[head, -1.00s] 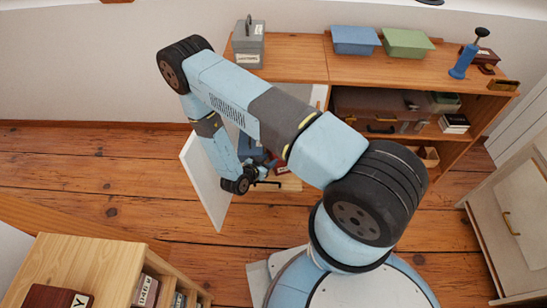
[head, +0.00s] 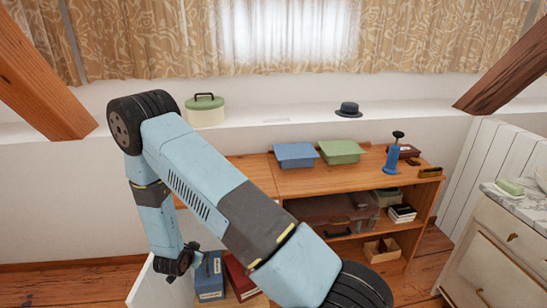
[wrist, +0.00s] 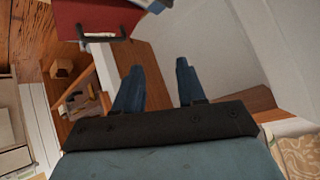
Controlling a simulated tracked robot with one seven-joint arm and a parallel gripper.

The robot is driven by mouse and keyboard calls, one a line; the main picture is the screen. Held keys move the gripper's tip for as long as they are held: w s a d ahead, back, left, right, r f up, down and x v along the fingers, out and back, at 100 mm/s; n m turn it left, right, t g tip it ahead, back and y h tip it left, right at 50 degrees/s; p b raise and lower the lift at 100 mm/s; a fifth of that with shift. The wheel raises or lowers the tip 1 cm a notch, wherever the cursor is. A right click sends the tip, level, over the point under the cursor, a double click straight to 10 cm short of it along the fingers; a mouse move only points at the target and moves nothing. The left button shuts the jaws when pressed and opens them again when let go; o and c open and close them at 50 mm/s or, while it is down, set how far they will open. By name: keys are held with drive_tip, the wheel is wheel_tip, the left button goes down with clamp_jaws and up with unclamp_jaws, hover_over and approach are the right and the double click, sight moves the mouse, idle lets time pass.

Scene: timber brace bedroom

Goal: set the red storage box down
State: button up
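The red storage box (head: 237,277) stands in the low left compartment of the wooden cabinet, beside a blue box (head: 209,277). My arm partly covers it in the head view. In the wrist view, a red box with a dark handle (wrist: 92,14) shows at the top left, apart from my fingers. My gripper (wrist: 159,82) is open, with nothing between its fingers. In the head view, my gripper (head: 180,262) is small and dark, just left of the blue box and apart from the red one.
A white cabinet door (head: 156,287) stands open at the left of the compartment. The cabinet top (head: 300,183) holds a blue bin (head: 296,155), a green bin (head: 341,152) and a blue stand (head: 391,158). A pale dresser (head: 500,240) stands at the right.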

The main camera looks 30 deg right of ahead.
drive_tip(key=w+a+r+y, duration=0.2)
drive_tip(key=w+r, duration=0.1)
drive_tip(key=r, duration=0.6)
drive_tip(key=s+d+r+n+y, duration=0.1)
drive_tip(key=s+r+n+y, duration=0.15)
drive_tip(key=r, duration=1.15)
drive_tip(key=s+d+r+n+y, duration=0.2)
drive_tip(key=r+n+y, duration=0.1)
drive_tip(key=r, duration=1)
drive_tip(key=s+d+r+n+g, duration=0.1)
drive_tip(key=s+d+r+n, duration=0.35)
drive_tip(key=s+r, duration=0.8)
drive_tip(key=s+d+r+h, duration=0.1)
drive_tip(key=s+d, duration=0.3)
drive_tip(key=s, duration=0.5)
drive_tip(key=s+d+r+g+h, duration=0.1)
drive_tip(key=s+d+r, duration=0.2)
drive_tip(key=s, duration=0.6)
drive_tip(key=shift+s+d, duration=0.15)
drive_tip(key=shift+d, duration=1)
drive_tip(key=shift+c, duration=0.2)
